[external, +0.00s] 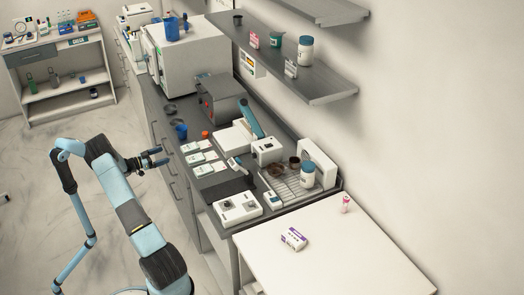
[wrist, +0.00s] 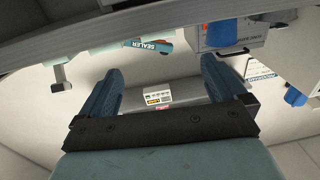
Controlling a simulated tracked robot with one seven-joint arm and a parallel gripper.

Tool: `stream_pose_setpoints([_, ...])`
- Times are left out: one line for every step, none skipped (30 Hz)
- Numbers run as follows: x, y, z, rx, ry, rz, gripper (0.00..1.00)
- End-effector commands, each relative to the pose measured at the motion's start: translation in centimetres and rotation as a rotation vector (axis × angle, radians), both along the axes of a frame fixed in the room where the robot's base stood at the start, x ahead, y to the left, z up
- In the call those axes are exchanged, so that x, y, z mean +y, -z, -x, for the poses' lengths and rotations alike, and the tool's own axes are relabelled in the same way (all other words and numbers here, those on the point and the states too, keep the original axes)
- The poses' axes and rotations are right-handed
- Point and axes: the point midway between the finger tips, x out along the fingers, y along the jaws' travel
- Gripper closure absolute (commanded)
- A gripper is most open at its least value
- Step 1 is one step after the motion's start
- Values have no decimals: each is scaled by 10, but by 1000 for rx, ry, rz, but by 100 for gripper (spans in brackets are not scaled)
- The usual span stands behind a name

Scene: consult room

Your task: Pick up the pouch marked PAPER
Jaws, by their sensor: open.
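Several small white pouches lie in a row along the front part of the dark counter in the external view: an upper one (external: 189,146), a middle one (external: 199,157) and a lower one (external: 209,168). Their print is too small to read, so I cannot tell which is marked PAPER. My gripper (external: 159,157) is open and empty, in front of the counter's edge and to the left of the pouches, apart from them. In the wrist view its two fingers (wrist: 162,72) are spread with nothing held between them. I cannot make out any pouch in that view.
Blue cup (external: 181,131) and dark mat (external: 228,189) flank the pouches. A white control box (external: 237,208), wire rack (external: 290,186) and grey machine (external: 220,98) crowd the counter. A shelf (external: 300,78) overhangs behind. A sign reading SEALER (wrist: 155,46) shows in the wrist view.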

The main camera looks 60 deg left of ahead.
Motion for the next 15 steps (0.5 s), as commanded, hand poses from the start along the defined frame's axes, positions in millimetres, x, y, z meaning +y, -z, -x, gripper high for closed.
stream_pose_setpoints([0,4,7,-9,3,5,2])
stream_pose_setpoints([0,5,9,-12,7,6,2])
stream_pose_setpoints([0,5,10,-16,9,8,2])
stream_pose_setpoints([0,6,9,-18,11,9,2])
stream_pose_setpoints([0,6,7,-18,11,9,2])
stream_pose_setpoints([0,6,3,-19,12,10,2])
stream_pose_setpoints([0,6,-1,-19,12,10,2])
stream_pose_setpoints([0,6,-6,-19,12,10,2])
stream_pose_setpoints([0,6,-13,-20,13,10,2])
stream_pose_setpoints([1,6,-18,-19,12,10,2])
stream_pose_setpoints([1,6,-24,-19,11,10,2])
stream_pose_setpoints([2,6,-31,-20,11,10,2])
stream_pose_setpoints([2,6,-36,-19,10,10,2])
stream_pose_setpoints([2,6,-41,-19,10,10,2])
stream_pose_setpoints([2,6,-48,-19,10,10,2])
